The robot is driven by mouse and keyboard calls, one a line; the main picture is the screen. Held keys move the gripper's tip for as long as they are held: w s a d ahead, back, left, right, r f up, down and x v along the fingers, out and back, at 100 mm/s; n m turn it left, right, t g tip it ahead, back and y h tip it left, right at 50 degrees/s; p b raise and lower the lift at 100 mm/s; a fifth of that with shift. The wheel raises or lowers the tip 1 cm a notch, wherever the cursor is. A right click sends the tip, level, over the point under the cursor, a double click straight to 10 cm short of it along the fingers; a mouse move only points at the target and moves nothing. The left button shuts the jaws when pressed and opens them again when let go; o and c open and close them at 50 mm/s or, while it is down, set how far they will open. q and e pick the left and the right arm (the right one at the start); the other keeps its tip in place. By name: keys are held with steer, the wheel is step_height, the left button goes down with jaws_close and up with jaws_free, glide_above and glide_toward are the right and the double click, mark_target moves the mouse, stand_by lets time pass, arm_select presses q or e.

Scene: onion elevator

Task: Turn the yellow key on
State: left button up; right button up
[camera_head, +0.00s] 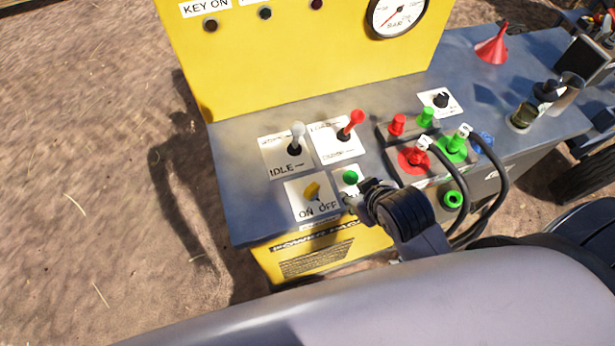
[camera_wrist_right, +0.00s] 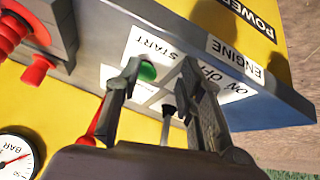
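The yellow key (camera_head: 312,190) stands on a white plate marked ON and OFF (camera_head: 301,210) on the grey console top. I cannot tell its exact setting. My right gripper (camera_head: 365,189) is just right of this plate in the head view, beside the green START button (camera_head: 350,177). In the right wrist view, the right gripper (camera_wrist_right: 160,66) has its two fingers apart with nothing held between them. The green button (camera_wrist_right: 147,71) shows between the fingers. The ON/OFF plate (camera_wrist_right: 232,91) is partly behind one finger, and the key is hidden there. My left gripper is not in view.
A white-grey IDLE lever (camera_head: 297,134) and a red lever (camera_head: 351,124) stand behind the key. Red and green couplings with black hoses (camera_head: 497,190) are to the right. A yellow panel with a gauge (camera_head: 397,12) rises at the back.

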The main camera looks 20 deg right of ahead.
steer(key=w+a+r+n+t, duration=0.3)
steer(key=w+r+n+t, duration=0.2)
steer(key=w+r+t, duration=0.7)
steer(key=w+a+r+n+t+y, duration=0.1)
steer(key=w+a+r+n+y, duration=0.15)
steer(key=r, duration=0.55)
steer(key=w+a+r+n+t+y, duration=0.1)
steer(key=w+a+r+n+y, duration=0.2)
steer(key=r, duration=0.6)
steer(key=s+a+r+n+g+y, duration=0.2)
steer(key=s+a+r+n+y, duration=0.4)
steer(key=a+r+n+y, duration=0.5)
steer(key=s+a+n+g+y, duration=0.6)
steer(key=s+n+g+y, duration=0.25)
steer(key=n+g, duration=0.85)
steer(key=s+a+f+n+g+h, duration=0.4)
steer(key=s+f+n+g+h, duration=0.25)
steer(key=n, duration=0.55)
steer(key=n+t+h, duration=0.5)
steer(key=n+h, duration=0.2)
steer(key=h, duration=1.1)
glide_toward(315, 184)
arm_select(q)
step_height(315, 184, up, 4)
steer(key=p, duration=0.4)
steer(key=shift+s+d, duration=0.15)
arm_select(e)
step_height(315, 184, down, 10)
steer(key=shift+a+f, duration=0.1)
steer(key=shift+a, duration=0.1)
